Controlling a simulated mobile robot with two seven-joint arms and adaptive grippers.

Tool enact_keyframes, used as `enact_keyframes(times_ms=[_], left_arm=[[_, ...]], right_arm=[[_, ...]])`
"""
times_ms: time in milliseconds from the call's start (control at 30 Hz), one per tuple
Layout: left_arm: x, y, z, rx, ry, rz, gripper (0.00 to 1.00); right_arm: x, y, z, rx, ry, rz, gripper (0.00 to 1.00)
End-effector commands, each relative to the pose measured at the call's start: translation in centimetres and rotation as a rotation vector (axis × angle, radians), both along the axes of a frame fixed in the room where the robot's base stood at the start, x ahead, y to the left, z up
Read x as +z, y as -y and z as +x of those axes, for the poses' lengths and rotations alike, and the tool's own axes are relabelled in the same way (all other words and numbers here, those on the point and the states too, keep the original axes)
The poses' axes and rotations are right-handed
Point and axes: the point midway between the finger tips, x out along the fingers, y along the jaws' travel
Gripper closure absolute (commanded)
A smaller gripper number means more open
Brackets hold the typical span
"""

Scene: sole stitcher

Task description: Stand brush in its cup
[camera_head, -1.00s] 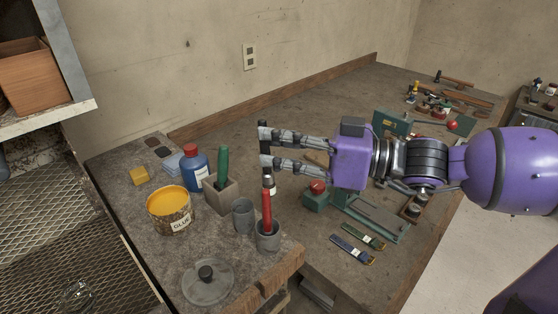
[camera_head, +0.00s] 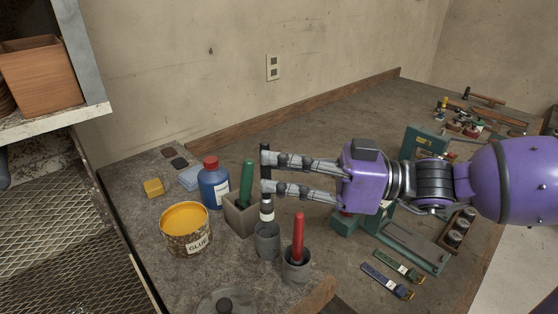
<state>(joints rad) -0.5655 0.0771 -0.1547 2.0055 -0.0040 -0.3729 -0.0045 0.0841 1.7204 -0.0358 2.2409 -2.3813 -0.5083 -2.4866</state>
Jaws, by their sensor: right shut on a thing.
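The brush (camera_head: 267,213) has a black handle and a pale band near its lower end. My right gripper (camera_head: 266,174) comes in from the right and is shut on its handle, holding it upright. The brush's lower end meets the mouth of an otherwise empty-looking grey cup (camera_head: 267,243); its tip is hidden, and I cannot tell how deep it reaches. A red-handled tool (camera_head: 298,238) stands in a second grey cup (camera_head: 297,267) to the right. A green-handled tool (camera_head: 247,185) stands in a square grey holder (camera_head: 240,216) to the left. My left gripper is out of view.
A yellow glue can (camera_head: 187,234), a blue bottle (camera_head: 213,186) with a red cap and a yellow block (camera_head: 153,187) stand left of the cups. A round lid (camera_head: 224,304) lies in front. Green-and-grey equipment (camera_head: 413,246) and two straps (camera_head: 392,273) lie right.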

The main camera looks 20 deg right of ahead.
Motion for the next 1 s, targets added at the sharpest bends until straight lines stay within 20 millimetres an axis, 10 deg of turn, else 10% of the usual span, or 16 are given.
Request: enact_keyframes(times_ms=[1000], left_arm=[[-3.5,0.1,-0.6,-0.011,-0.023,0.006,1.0]], right_arm=[[-6.8,0.0,0.0,-0.001,-0.001,0.0,1.0]])
